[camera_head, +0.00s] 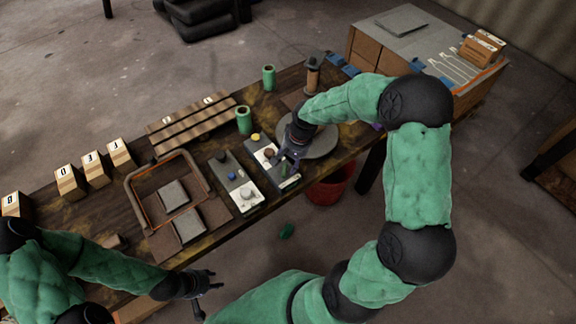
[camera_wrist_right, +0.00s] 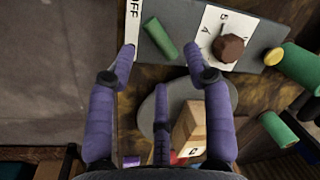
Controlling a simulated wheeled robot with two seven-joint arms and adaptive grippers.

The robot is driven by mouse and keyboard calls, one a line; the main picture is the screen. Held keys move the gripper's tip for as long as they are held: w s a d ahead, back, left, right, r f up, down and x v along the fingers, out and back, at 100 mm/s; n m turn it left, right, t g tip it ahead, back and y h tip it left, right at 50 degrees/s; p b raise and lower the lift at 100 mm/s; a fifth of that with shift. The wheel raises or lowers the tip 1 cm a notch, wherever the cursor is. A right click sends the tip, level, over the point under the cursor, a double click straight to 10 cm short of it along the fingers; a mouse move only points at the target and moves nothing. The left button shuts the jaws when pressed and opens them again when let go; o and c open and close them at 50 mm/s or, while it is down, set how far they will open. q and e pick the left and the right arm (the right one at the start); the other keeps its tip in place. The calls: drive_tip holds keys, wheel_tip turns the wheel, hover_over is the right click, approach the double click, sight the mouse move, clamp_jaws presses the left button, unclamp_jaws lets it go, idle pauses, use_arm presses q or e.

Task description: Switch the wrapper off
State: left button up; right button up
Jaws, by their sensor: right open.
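A grey control panel (camera_head: 270,158) on the bench carries a yellow button (camera_head: 255,137), a brown knob and a green bar-shaped switch. In the right wrist view the green switch (camera_wrist_right: 160,38) lies beside a white strip lettered "OFF" (camera_wrist_right: 133,22). The brown knob (camera_wrist_right: 228,47) sits on a white plate. My right gripper (camera_head: 289,158) is over this panel, open and empty, its purple fingers (camera_wrist_right: 160,58) spread either side of the green switch's near end. Contact cannot be told. My left gripper (camera_head: 208,287) hangs at the bench's front edge, seemingly open and empty.
A second panel (camera_head: 237,183) stands left of the first. Green cylinders (camera_head: 244,120) stand behind the panels. A box (camera_wrist_right: 189,131) is by the disc. A red bin (camera_head: 330,187) is on the floor.

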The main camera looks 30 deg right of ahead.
wheel_tip(320, 180, up, 8)
drive_tip(key=s+d, duration=0.1)
drive_tip(key=shift+f, duration=0.15)
idle(0.5)
